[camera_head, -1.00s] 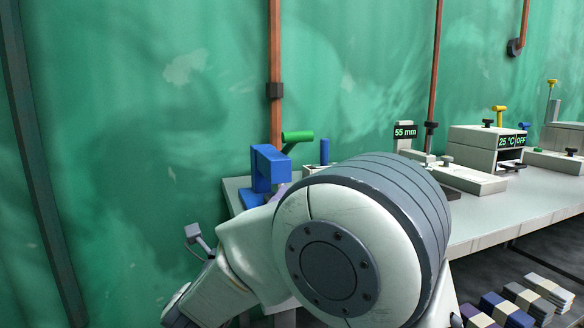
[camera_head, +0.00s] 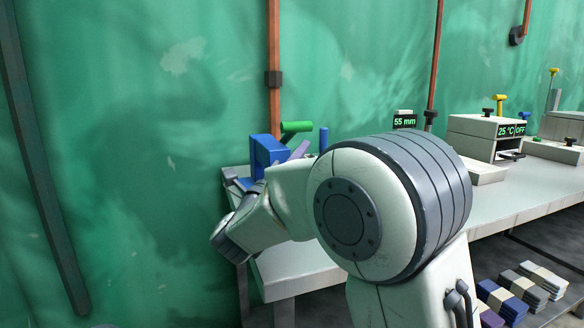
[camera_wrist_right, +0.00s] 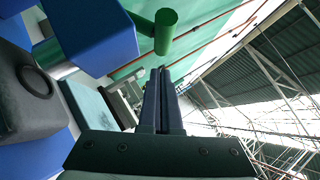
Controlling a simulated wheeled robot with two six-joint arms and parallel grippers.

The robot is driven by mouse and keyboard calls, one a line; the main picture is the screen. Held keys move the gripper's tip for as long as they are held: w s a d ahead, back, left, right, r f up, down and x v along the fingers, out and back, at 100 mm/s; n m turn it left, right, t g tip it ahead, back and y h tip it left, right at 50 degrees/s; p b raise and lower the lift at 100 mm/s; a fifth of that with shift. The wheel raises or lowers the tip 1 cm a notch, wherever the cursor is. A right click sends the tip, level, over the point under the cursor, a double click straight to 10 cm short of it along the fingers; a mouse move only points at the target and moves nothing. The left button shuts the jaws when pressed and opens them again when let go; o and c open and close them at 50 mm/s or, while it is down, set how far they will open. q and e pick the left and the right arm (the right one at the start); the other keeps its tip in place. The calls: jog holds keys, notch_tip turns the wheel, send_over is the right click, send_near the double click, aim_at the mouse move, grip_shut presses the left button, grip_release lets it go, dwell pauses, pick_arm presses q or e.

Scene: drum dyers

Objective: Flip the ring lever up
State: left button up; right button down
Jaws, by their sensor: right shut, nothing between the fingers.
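A green cylindrical handle (camera_head: 297,127), which looks like the lever's grip, sticks out to the right above a blue block-like frame (camera_head: 268,150) at the table's left end. My right arm reaches across from the lower right, and its wrist hides part of the blue frame's base. In the right wrist view my right gripper (camera_wrist_right: 160,72) is shut and empty. Its fingertips point at the green handle (camera_wrist_right: 165,30), with a small gap in the picture. The blue frame (camera_wrist_right: 100,35) is to the left of the fingers. No ring shape can be made out. My left gripper is out of view.
The grey table (camera_head: 290,262) runs right, with a 55 mm display (camera_head: 404,121) and a 25 °C unit (camera_head: 486,135) on it. A blue post (camera_head: 323,139) stands right of the handle. A green wall and copper pipe (camera_head: 274,40) are behind. Folded cloth stacks lie below.

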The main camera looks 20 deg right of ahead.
aim_at(304, 131)
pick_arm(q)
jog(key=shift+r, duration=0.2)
pick_arm(e)
jog(key=shift+w+a+r, duration=0.1)
jog(key=shift+w+r, duration=0.75)
jog(key=shift+w, duration=0.3)
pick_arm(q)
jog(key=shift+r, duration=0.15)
pick_arm(e)
jog(key=shift+r, duration=0.15)
